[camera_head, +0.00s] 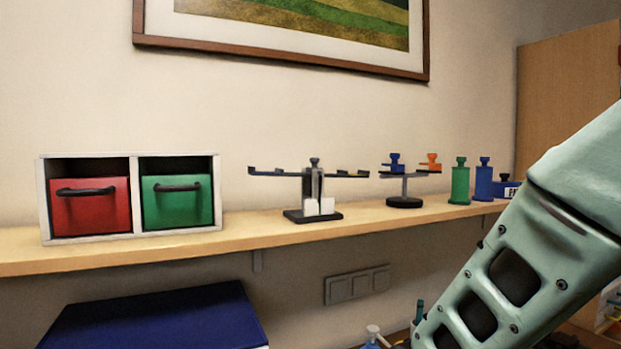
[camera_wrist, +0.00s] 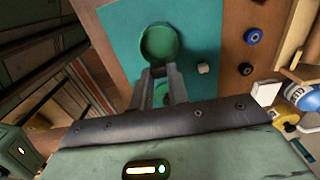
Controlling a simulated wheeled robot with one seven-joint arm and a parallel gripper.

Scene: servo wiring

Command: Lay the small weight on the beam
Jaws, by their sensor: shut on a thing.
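My gripper (camera_wrist: 160,72) shows in the wrist view, its two fingers shut on a green piece that I take to be the small weight (camera_wrist: 159,43). Its round green body shows past the fingertips, and a green part shows between the fingers. The fingers hide its middle. In the head view the balance stands on the shelf, with a dark beam (camera_head: 343,174) on a grey post (camera_head: 314,185) and dark base. The beam looks about level, and I see nothing on its ends. My gripper is out of the head view; only my arm shows at right.
The shelf (camera_head: 250,229) also bears a box with red (camera_head: 90,211) and green (camera_head: 178,207) drawers, a stand (camera_head: 405,188) with blue and orange pieces, and green (camera_head: 460,182) and blue (camera_head: 484,182) weights. Below my gripper lie a teal mat (camera_wrist: 120,25) and small grey cylinder (camera_wrist: 204,68).

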